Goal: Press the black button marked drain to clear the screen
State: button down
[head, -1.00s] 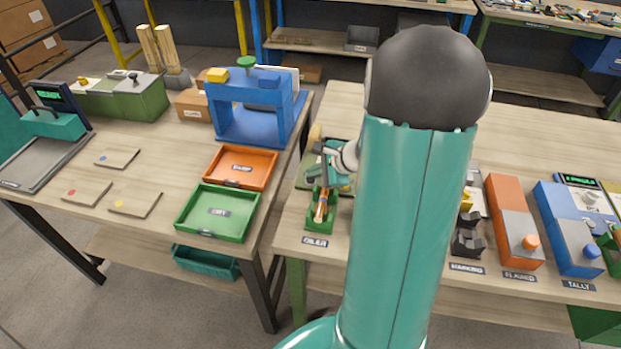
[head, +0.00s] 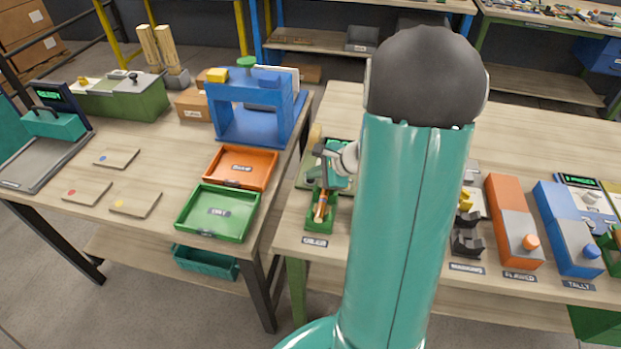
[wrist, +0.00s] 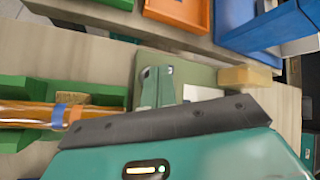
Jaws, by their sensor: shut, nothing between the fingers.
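I cannot make out a black button marked drain in either view. My gripper (head: 322,160) is shut and empty, above the green oiler station at the left end of the right table. In the wrist view its dark bar and teal body cover the lower half. A turned wooden piece (head: 320,205) lies in the station's green holder (head: 314,226); its orange-brown end with blue and orange bands also shows in the wrist view (wrist: 28,114). Behind it is a green plate (wrist: 202,72) with a white patch (wrist: 203,92). My arm hides part of this station.
An orange tray (head: 240,185) and a green tray (head: 183,215) stand on the left table, across a gap. A blue press frame (head: 225,125) stands behind them. Orange (head: 505,195) and blue (head: 560,215) button boxes are to the right of my arm.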

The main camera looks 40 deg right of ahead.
aim_at(314, 181)
jog(key=shift+r, duration=0.8)
jog(key=shift+r, duration=2.5)
